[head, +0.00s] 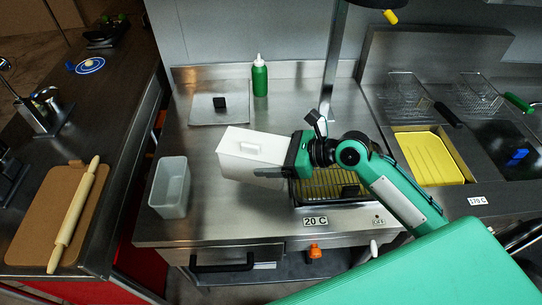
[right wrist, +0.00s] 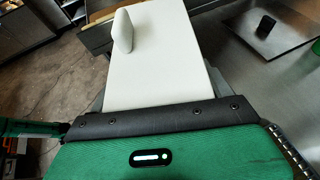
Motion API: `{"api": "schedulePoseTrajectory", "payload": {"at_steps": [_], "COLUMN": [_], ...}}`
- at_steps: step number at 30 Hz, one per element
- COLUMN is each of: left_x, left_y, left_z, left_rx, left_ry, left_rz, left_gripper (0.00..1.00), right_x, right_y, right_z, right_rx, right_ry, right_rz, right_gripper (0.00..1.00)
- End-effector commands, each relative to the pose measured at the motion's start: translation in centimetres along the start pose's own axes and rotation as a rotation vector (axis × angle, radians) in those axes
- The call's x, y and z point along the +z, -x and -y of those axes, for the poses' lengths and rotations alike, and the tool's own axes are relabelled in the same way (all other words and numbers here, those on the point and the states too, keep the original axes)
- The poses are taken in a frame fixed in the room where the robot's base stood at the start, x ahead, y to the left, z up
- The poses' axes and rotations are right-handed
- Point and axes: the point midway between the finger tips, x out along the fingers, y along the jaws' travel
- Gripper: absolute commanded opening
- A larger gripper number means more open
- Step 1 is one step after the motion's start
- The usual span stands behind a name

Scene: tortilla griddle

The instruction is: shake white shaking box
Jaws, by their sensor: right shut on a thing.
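The white shaking box (head: 250,148) is held above the steel counter, a little left of the griddle, in the head view. It has a flat white lid with a small raised handle and looks slightly tilted. My right gripper (head: 288,160) is shut on the box's right end. In the right wrist view the white box (right wrist: 165,70) extends away from the gripper, its lid handle at the upper left. The lower finger shows along the box's lower side in the head view. My left gripper is not in view.
An empty translucent container (head: 171,188) stands on the counter at the left. A griddle (head: 330,184) lies behind my right arm. A green bottle (head: 259,78) and a metal plate with a black block (head: 219,103) are at the back. A fryer with baskets (head: 405,95) is at the right.

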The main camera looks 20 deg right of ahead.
Motion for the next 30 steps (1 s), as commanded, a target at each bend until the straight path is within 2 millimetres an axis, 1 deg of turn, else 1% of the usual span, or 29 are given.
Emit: {"api": "schedulePoseTrajectory", "payload": {"at_steps": [1, 2, 3, 5, 6, 9, 10, 11, 13, 15, 18, 30], "left_x": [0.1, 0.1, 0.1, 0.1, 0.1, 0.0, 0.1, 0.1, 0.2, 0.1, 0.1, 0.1], "left_y": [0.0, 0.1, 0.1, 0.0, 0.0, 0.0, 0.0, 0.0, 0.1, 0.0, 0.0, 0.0], "left_z": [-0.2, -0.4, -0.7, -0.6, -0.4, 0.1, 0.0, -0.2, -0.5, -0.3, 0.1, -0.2], "left_rx": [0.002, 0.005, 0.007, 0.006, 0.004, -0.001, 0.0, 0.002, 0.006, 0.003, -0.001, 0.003], "left_ry": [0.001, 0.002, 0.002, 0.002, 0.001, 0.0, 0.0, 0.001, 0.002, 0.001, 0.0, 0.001], "left_rz": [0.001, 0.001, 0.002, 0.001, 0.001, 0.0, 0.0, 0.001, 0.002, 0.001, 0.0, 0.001], "left_gripper": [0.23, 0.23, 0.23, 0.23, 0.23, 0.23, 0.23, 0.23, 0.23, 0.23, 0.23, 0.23], "right_x": [0.4, 0.0, -0.8, -1.4, -1.3, 0.3, 0.5, 0.3, -1.0, -1.4, -1.2, -1.2], "right_y": [-0.4, 0.2, 1.8, 3.2, 3.1, -0.1, -0.4, -0.3, 2.1, 3.3, 3.1, 3.1], "right_z": [-0.2, 0.4, 1.6, 2.6, 2.5, 0.0, -0.2, -0.1, 1.9, 2.7, 2.5, 2.5], "right_rx": [-0.004, -0.008, -0.012, -0.009, -0.006, 0.001, -0.002, -0.005, -0.013, -0.008, -0.005, -0.006], "right_ry": [0.003, 0.002, 0.001, -0.001, 0.0, 0.003, 0.003, 0.003, 0.0, 0.0, 0.001, 0.001], "right_rz": [0.003, -0.004, -0.011, -0.009, -0.003, 0.009, 0.007, 0.001, -0.011, -0.006, -0.001, 0.0], "right_gripper": [0.51, 0.51, 0.51, 0.51, 0.51, 0.51, 0.51, 0.51, 0.51, 0.51, 0.51, 0.51]}}
